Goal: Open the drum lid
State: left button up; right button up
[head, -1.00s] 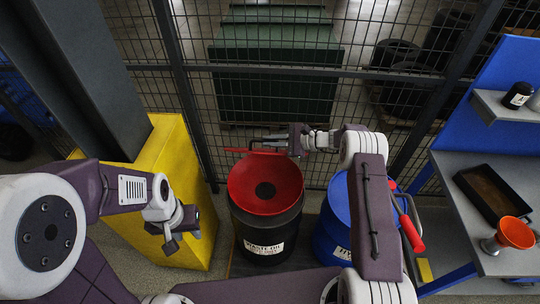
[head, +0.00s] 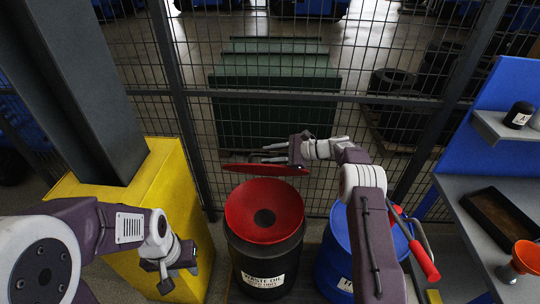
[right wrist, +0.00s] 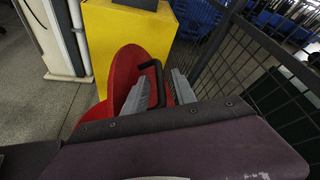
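The waste oil drum (head: 263,270) is black, with a red funnel-shaped top (head: 265,212) and a dark centre opening. Its red lid (head: 265,170) stands raised behind the funnel, seen nearly edge-on. In the right wrist view the lid (right wrist: 124,66) is a red disc rising from the funnel, with a black handle (right wrist: 153,70). My right gripper (head: 272,153) is behind and above the lid. Its two grey fingers (right wrist: 156,92) are apart, with the handle between them; contact is not clear. My left gripper (head: 178,279) hangs empty left of the drum, its fingers apart.
A blue drum (head: 335,255) stands right of the black drum, beside a red-handled tool (head: 424,258). A yellow block (head: 140,200) is at left and a mesh fence (head: 300,95) behind. A grey bench (head: 470,205) at right holds a black tray (head: 497,217) and orange funnel (head: 524,254).

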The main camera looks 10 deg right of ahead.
jog(key=b+v, duration=0.2)
jog(key=v, duration=0.7)
